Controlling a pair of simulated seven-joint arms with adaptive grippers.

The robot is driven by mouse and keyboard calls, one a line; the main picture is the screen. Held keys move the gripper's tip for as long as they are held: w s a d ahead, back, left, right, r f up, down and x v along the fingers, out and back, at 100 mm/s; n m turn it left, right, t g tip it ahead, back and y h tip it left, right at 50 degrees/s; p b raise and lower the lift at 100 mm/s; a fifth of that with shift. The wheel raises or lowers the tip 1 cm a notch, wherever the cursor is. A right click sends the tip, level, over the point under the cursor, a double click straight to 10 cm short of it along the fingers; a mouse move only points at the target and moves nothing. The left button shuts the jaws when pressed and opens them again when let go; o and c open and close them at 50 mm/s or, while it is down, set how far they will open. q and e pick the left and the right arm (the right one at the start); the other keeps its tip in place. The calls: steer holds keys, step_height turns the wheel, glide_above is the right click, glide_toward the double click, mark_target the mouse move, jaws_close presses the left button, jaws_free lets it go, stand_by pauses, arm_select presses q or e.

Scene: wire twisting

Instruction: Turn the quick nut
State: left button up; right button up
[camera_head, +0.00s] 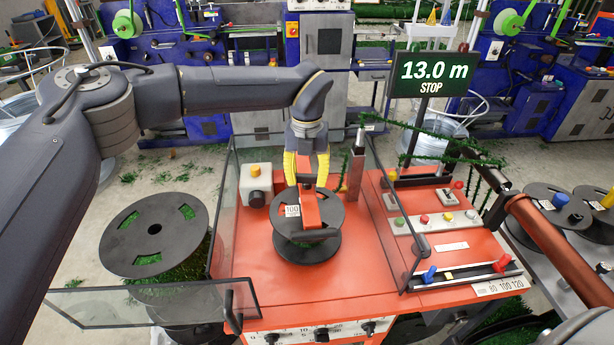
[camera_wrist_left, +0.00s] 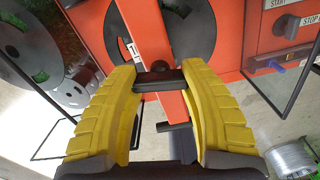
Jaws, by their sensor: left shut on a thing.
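A black spool (camera_head: 330,218) stands on the orange machine table inside a clear guard, with an orange bar (camera_head: 311,212) across its top. In the left wrist view the left gripper (camera_wrist_left: 160,83) is shut on the quick nut (camera_wrist_left: 158,76), a dark crossbar between the fingertips. The orange bar and the dark spool disc (camera_wrist_left: 186,30) show behind it. The nut is mostly hidden by the fingers in the head view. My right gripper is not in view.
Clear guard panels surround the spool, with an open door (camera_head: 150,303) at front left. A large spool (camera_head: 122,232) is at left. A display (camera_head: 430,75) reads 13.0 m STOP. Buttons and levers (camera_head: 430,273) are at right.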

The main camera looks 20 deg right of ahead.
mark_target(308, 175)
arm_select(q)
steer(key=shift+n, duration=0.7)
steer(key=o, duration=1.2)
steer(key=shift+c, duration=0.2)
steer(key=shift+o, duration=1.4)
steer(key=shift+r, duration=0.3)
step_height(308, 175, up, 11)
steer(key=shift+r, duration=0.2)
steer(key=shift+d, duration=0.1)
